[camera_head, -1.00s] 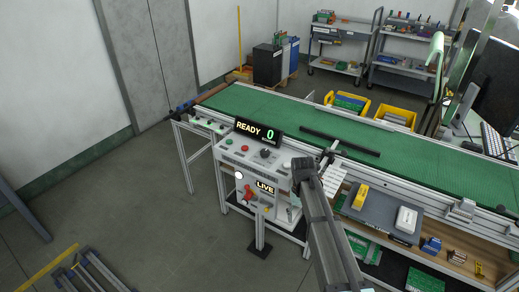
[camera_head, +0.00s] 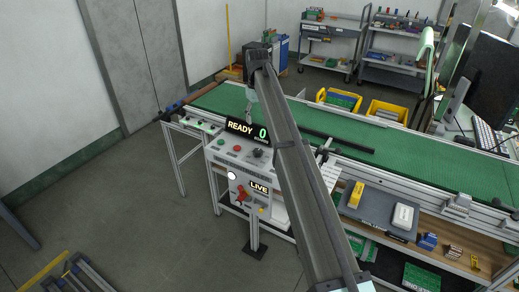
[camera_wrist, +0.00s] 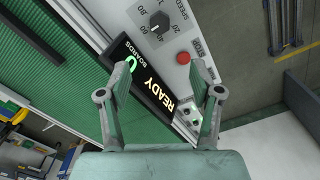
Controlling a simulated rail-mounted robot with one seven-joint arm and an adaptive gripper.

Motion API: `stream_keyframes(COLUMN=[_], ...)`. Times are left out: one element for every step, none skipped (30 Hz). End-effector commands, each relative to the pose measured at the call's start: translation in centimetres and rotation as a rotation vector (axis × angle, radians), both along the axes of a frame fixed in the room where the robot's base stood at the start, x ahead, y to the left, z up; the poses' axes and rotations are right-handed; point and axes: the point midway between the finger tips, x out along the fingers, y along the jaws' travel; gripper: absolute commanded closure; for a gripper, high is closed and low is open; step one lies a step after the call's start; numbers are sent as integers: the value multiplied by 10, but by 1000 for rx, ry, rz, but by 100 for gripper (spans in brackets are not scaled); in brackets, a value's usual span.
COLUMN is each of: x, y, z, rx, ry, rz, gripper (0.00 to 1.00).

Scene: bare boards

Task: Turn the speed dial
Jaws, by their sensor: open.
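The speed dial is a black round knob (camera_head: 257,153) on the grey control panel (camera_head: 233,158) in front of the conveyor. In the wrist view the knob (camera_wrist: 159,22) shows near the top, with a white pointer line and a printed number scale marked SPEED. My gripper (camera_wrist: 163,72) is open and empty, its two fingers spread over the display and panel. The knob lies beyond the fingertips, and nothing touches it. In the head view the gripper (camera_head: 252,95) hangs from the arm's end above the panel and display, partly hidden by the arm.
A black display (camera_head: 247,130) reading READY 0 stands behind the knob. A red button (camera_wrist: 183,58) is beside the knob. A LIVE sign (camera_head: 259,187) and red lever (camera_head: 241,194) are on the panel's front. The green conveyor belt (camera_head: 430,170) runs behind.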

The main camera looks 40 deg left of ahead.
Motion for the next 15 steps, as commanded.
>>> stream_keyframes(x=[-1, -1, -1, -1, -1, -1, -1, -1, -1, -1, -1, -1, -1, 0, 0], y=[-1, -2, -2, -2, -2, -2, -2, -2, -2, -2, -2, -2, -2, -2, -2], z=[-7, -11, -19, -24, -29, -37, -43, -49, -57, -63, -69, -77, -82, -89, -97], rx=[-1, -1, -2, -2, -2, -2, -2, -2, -2, -2, -2, -2, -2, -2, -2], ry=[0, 0, 2, 2, 2, 2, 2, 2, 2, 2, 2, 2, 2, 1, 2], rz=[-1, -1, -1, -1, -2, -2, -2, -2, -2, -2, -2, -2, -2, -2, -2], gripper=[35, 35, 35, 35, 35, 35, 35, 35, 35, 35, 35, 35, 35, 35, 35])
